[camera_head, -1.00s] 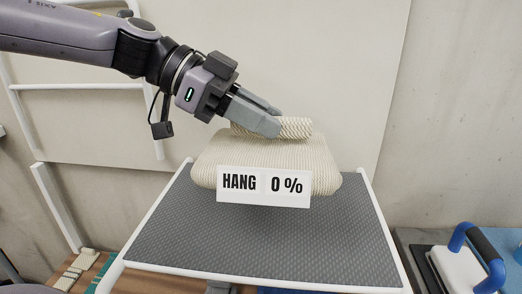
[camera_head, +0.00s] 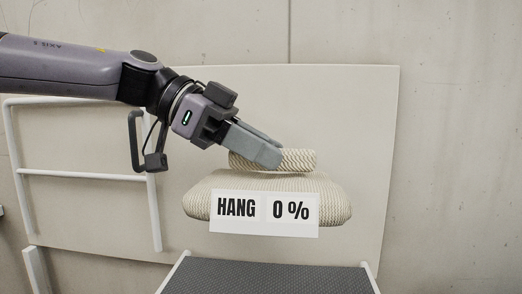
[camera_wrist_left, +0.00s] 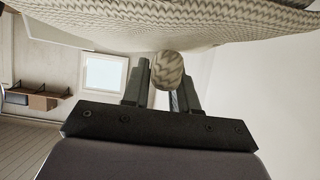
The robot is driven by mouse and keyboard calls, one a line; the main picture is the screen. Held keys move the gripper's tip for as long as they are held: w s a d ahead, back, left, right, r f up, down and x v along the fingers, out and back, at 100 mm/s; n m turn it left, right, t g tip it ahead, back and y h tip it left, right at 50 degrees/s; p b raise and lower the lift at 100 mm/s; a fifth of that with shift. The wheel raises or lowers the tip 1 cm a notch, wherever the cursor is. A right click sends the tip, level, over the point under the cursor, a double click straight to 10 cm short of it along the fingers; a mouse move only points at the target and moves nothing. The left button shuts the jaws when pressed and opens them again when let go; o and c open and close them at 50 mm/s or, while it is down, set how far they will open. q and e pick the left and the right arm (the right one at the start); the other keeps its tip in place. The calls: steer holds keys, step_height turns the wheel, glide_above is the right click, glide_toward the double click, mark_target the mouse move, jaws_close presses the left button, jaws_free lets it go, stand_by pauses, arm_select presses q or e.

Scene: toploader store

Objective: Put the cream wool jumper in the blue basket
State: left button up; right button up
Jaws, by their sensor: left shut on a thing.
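The cream wool jumper (camera_head: 275,195) is a thick ribbed bundle with a rolled part on top, in the middle of the head view. My left gripper (camera_head: 280,158) is shut on that rolled part, and the jumper hangs below it, above the grey textured board. In the left wrist view the rolled part (camera_wrist_left: 169,72) sits between the fingers (camera_wrist_left: 165,85), and the ribbed body (camera_wrist_left: 180,20) spans the top. A white card reading "HANG 0 %" (camera_head: 264,213) covers part of the jumper's front. The blue basket and my right gripper are not in view.
The grey board (camera_head: 270,278) with a white frame lies below the jumper at the bottom. A large pale panel (camera_head: 340,110) stands behind, with a white rail frame (camera_head: 85,173) at the left. The space right of the jumper looks free.

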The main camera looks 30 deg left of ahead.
arm_select(q)
jaws_close()
steer(key=shift+r+p, duration=0.65)
steer(key=shift+f+b, duration=0.7)
step_height(320, 180, down, 20)
steer(key=shift+r+b, duration=0.25)
steer(key=shift+b, duration=0.5)
